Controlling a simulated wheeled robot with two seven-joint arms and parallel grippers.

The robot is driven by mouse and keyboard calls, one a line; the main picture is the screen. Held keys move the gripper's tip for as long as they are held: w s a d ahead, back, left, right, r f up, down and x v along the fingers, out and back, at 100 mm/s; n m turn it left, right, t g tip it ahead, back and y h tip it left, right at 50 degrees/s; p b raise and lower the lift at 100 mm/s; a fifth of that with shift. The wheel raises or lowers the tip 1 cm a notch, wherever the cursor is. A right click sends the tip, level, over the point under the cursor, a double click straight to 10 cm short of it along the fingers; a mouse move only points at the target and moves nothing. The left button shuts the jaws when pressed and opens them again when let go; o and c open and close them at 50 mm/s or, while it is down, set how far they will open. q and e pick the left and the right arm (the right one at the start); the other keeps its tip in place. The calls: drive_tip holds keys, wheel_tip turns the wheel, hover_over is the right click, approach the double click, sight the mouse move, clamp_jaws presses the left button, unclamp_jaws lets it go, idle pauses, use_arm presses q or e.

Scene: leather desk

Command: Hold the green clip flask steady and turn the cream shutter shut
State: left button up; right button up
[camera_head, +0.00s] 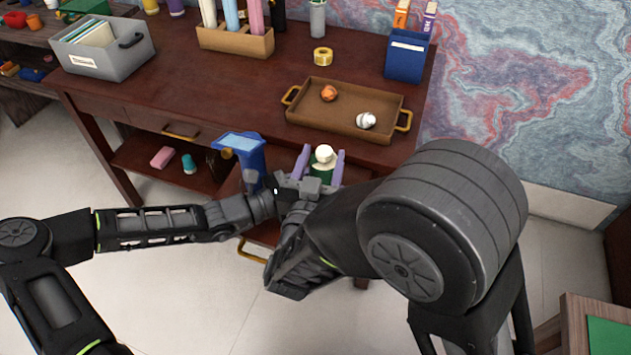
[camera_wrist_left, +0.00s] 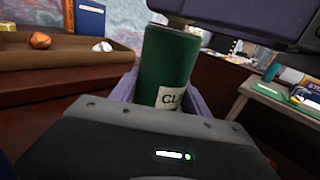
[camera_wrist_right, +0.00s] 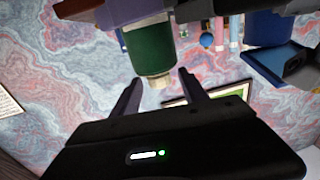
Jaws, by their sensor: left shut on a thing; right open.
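The green clip flask (camera_head: 321,173) stands upright by the desk's front edge, its cream shutter (camera_head: 323,155) on top. In the left wrist view the flask (camera_wrist_left: 168,65) fills the middle, a partly hidden white label low on it. My left gripper (camera_wrist_left: 160,92) is shut on the flask's body; it is mostly hidden in the head view. My right gripper (camera_head: 322,150) is open, its purple fingers spread on either side of the shutter. In the right wrist view, which is upside down, the cream shutter (camera_wrist_right: 158,80) lies between the fingertips; no grip shows.
A brown tray (camera_head: 345,128) with an orange and a white item lies just behind on the desk (camera_head: 200,90). A blue piece (camera_head: 245,150) stands close beside my left wrist. A blue bin (camera_head: 405,57) and a grey box (camera_head: 90,60) stand farther back.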

drive_tip(key=s+a, duration=0.1)
drive_tip(key=s, duration=0.5)
drive_tip(key=shift+s, duration=0.4)
